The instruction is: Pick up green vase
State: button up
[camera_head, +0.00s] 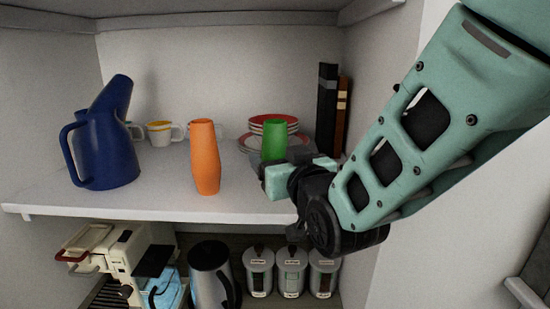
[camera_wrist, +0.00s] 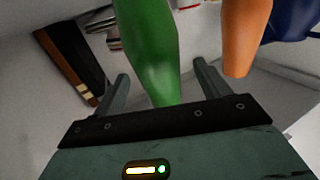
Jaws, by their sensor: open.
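The green vase (camera_head: 274,138) stands on the white shelf, in front of the red-rimmed dishes. Its lower part is hidden behind my gripper (camera_head: 283,178) in the head view. In the wrist view the green vase (camera_wrist: 148,45) lies between the two fingers of my gripper (camera_wrist: 160,82), which are spread apart. The gap between the fingers is wider than the part of the vase between them. I cannot tell whether either finger touches it.
An orange vase (camera_head: 205,157) stands left of the green one, just outside a finger in the wrist view. A blue pitcher (camera_head: 105,140), cups (camera_head: 160,133), stacked dishes (camera_head: 250,143) and books (camera_head: 327,108) share the shelf (camera_head: 150,201). Canisters (camera_head: 291,272) stand below.

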aim_at(281, 157)
jog(key=shift+p+x, duration=0.4)
jog(key=shift+x, duration=1.1)
jog(key=shift+d, duration=0.15)
jog(key=c, duration=1.2)
jog(key=shift+r, duration=0.1)
